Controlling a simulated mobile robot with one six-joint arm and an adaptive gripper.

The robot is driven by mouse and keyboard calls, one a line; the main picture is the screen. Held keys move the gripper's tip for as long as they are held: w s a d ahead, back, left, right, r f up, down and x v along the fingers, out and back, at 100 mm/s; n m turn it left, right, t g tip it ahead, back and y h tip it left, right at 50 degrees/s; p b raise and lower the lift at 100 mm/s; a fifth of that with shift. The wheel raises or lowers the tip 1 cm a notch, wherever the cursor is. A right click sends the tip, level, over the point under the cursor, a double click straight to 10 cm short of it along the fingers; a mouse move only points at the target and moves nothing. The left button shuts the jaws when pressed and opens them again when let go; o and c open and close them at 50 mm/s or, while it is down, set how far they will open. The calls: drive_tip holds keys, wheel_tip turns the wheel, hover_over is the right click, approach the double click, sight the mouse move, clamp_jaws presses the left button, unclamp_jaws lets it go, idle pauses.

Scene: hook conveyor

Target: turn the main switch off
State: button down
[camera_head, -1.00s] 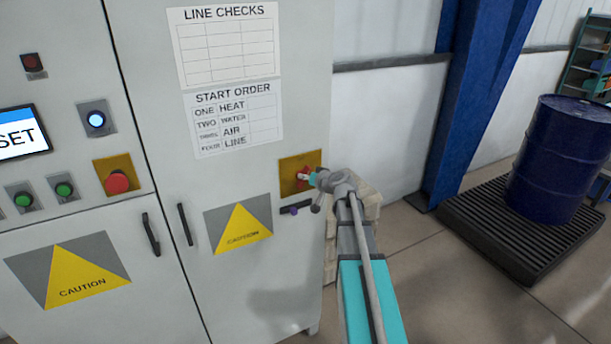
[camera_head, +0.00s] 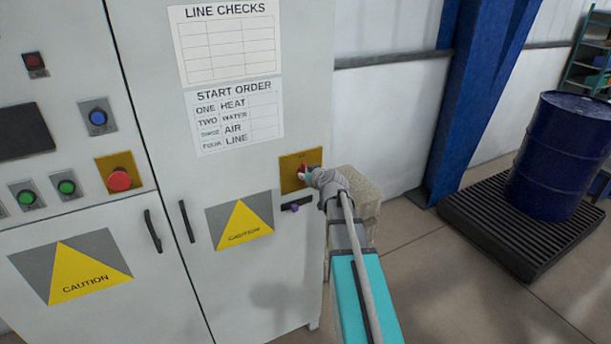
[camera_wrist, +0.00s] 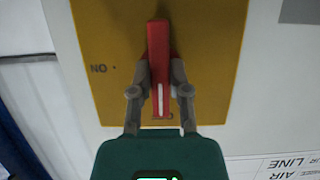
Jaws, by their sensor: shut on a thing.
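The main switch is a red handle (camera_head: 303,169) on a yellow plate (camera_head: 289,181) at the right side of the cabinet front. In the wrist view the handle (camera_wrist: 158,40) stands lengthwise up and down the picture, with a white line toward its lower end. Letters show on the yellow plate (camera_wrist: 215,50) left of the handle; a mark below it is mostly hidden. My gripper (camera_wrist: 160,74) is shut on the handle, one finger on each side. In the head view my gripper (camera_head: 306,175) reaches the switch from the right and its fingers are hard to make out.
A purple-knobbed latch (camera_head: 295,208) sits just below the switch. Door handles (camera_head: 152,231), a red push button (camera_head: 119,180), a blue button (camera_head: 97,117) and a dark screen (camera_head: 24,131) are left. A blue drum (camera_head: 558,155) stands on a black pallet (camera_head: 480,228) at right.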

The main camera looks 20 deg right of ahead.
drive_tip(key=c, duration=0.6)
unclamp_jaws()
